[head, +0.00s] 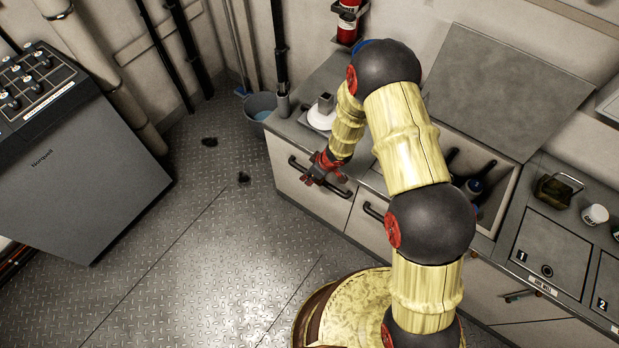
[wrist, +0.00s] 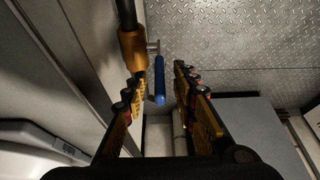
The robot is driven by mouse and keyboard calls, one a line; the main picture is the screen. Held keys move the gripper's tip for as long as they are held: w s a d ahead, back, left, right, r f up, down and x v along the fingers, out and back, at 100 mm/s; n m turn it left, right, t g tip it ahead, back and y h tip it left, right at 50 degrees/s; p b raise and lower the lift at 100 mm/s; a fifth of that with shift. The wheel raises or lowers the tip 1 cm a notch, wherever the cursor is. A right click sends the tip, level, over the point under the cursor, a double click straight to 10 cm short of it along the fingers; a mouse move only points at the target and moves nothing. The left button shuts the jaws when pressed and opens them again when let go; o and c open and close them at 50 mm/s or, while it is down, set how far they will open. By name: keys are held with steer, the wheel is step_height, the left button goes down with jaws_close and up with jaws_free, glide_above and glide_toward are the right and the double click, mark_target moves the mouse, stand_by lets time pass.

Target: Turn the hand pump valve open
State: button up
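In the wrist view, a valve with a blue lever handle (wrist: 159,82) is joined by a short metal piece to a brass-coloured fitting (wrist: 133,46) on a dark pipe. My gripper (wrist: 159,75) is open, with one finger on each side of the blue handle in the picture. The handle appears nearer to the left finger. I see no clear contact and cannot tell the exact depth. In the head view, my gripper (head: 320,172) is beside the front edge of the counter, by a drawer handle. I cannot make out the blue handle there.
The counter (head: 352,78) with drawers runs along the right side. A grey-blue bucket (head: 260,105) stands on the floor at the corner. A large grey cabinet (head: 85,165) is on the left. The metal floor (head: 205,235) between is mostly clear.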

steer(key=shift+w+a+f, duration=0.15)
steer(key=shift+a+f, duration=0.05)
steer(key=shift+f, duration=0.35)
steer(key=c, duration=0.4)
jaws_close()
